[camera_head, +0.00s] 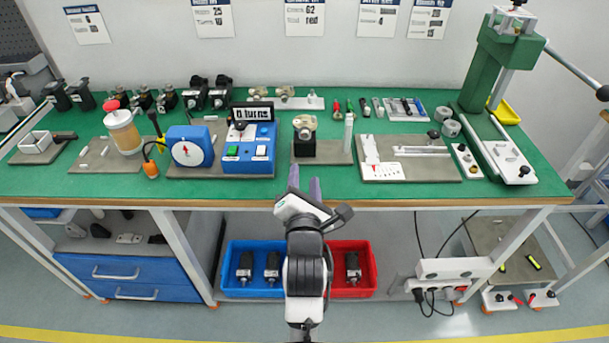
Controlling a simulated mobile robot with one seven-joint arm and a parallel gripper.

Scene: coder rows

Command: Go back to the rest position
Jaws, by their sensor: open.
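My gripper (305,188) is at the front edge of the green workbench (450,190), a little left of the picture's middle. Its two purple-grey fingers point toward the bench and stand apart with nothing seen between them. My arm reaches up from the bottom of the picture and hides part of the lower shelf. Beyond the fingers, a grey plate (335,153) carries a dark block with a metal part on top (304,140). I cannot tell the gripper's exact height over the bench.
A blue box with a display (248,150) and a blue dial gauge (190,148) stand left. A green press (490,65) stands right. Below the bench are a blue bin (235,290), a red bin (368,260) and a power strip (455,268). Bare green bench lies right of the fingers.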

